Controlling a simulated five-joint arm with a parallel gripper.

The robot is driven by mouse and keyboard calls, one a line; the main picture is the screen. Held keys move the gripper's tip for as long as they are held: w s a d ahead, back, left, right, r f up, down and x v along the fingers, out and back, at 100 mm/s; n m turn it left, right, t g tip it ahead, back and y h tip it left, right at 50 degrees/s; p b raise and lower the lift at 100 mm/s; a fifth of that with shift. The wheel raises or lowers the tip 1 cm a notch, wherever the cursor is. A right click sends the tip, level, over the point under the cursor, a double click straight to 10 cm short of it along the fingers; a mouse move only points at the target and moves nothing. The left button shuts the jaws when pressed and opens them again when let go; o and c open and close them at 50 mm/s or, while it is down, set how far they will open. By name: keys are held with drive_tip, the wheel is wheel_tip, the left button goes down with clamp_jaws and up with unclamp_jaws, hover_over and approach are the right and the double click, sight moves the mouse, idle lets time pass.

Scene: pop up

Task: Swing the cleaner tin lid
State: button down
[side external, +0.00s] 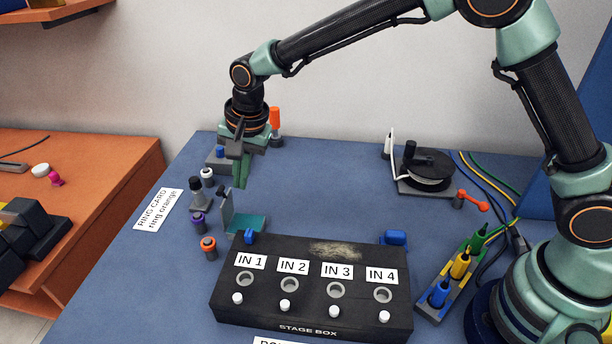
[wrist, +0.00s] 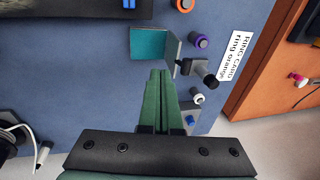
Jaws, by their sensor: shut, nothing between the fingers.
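What looks like the cleaner tin (side external: 247,223) is a low teal box on the blue table, behind the stage box's left end. Its thin grey lid (side external: 227,208) stands steeply up at the tin's left side. In the wrist view, the teal tin (wrist: 147,44) lies beyond my fingertips, and the upright lid (wrist: 173,50) is at its right edge. My gripper (side external: 239,186) points down with its green fingers shut and empty, above and behind the lid. In the wrist view, the fingertips (wrist: 162,72) appear close to the lid; I cannot tell if they touch.
The black stage box (side external: 312,287) stands in front. Several small ringed knobs, including an orange one (side external: 208,247), stand left of the tin beside the ring card (side external: 158,210). A black reel (side external: 428,168) stands at the back right. The table between tin and reel is clear.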

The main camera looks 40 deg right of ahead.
drive_tip(key=shift+w+a+f, duration=0.4)
drive_tip(key=shift+w+a, duration=0.4)
drive_tip(key=shift+w+a, duration=1.6)
drive_tip(key=shift+a, duration=0.05)
drive_tip(key=shift+s+d, duration=0.1)
drive_tip(key=shift+d, duration=0.05)
drive_tip(key=shift+s+d+f, duration=0.15)
drive_tip(key=shift+s+d, duration=0.3)
